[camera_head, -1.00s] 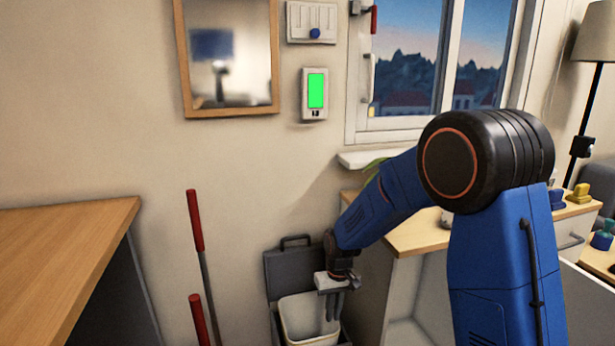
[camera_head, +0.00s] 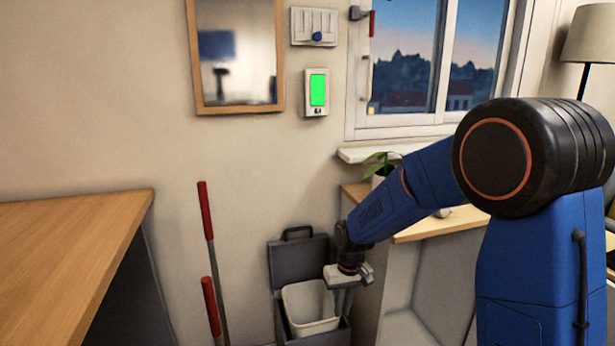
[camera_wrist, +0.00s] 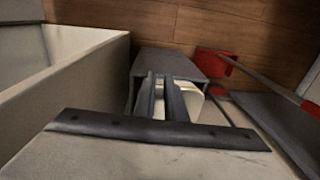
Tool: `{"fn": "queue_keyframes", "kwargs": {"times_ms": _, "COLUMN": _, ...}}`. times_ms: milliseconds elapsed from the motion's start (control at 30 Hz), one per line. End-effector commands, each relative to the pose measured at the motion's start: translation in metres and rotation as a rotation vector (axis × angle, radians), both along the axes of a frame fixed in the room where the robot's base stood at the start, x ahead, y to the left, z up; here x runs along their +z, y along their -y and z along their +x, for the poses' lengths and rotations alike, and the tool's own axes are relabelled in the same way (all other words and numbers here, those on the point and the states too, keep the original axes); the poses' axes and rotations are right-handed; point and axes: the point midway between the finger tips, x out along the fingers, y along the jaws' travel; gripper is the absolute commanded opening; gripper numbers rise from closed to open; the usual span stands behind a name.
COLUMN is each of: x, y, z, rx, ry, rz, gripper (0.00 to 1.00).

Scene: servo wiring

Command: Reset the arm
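My blue arm reaches down to the left in the head view, with my gripper (camera_head: 341,308) pointing downward beside the right side of a white bin (camera_head: 312,308). In the wrist view my gripper (camera_wrist: 158,76) shows two dark fingers with a narrow gap between them and nothing held. The white bin (camera_wrist: 194,98) shows partly behind the fingers. It sits in a grey case (camera_head: 298,262) with a raised lid and handle. I cannot tell how high the fingertips are above the bin.
A wooden-topped counter (camera_head: 60,250) stands at the left. Two red-handled tools (camera_head: 205,210) lean by the wall. A wooden-topped cabinet (camera_head: 440,226) with a plant (camera_head: 380,163) stands under the window. A green-lit panel (camera_head: 317,90) hangs on the wall.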

Motion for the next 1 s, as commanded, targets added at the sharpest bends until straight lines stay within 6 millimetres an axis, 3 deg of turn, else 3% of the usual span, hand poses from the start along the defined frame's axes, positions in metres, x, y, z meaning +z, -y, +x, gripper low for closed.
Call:
{"fn": "queue_keyframes", "kwargs": {"times_ms": 367, "x": 0.067, "y": 0.044, "z": -0.039, "rx": -0.044, "ry": 0.070, "rz": 0.012, "gripper": 0.11}}
{"fn": "queue_keyframes", "kwargs": {"times_ms": 700, "x": 0.129, "y": 0.093, "z": -0.100, "rx": -0.097, "ry": 0.150, "rz": 0.015, "gripper": 0.11}}
{"fn": "queue_keyframes", "kwargs": {"times_ms": 1000, "x": 0.166, "y": 0.130, "z": -0.162, "rx": -0.147, "ry": 0.223, "rz": 0.012, "gripper": 0.11}}
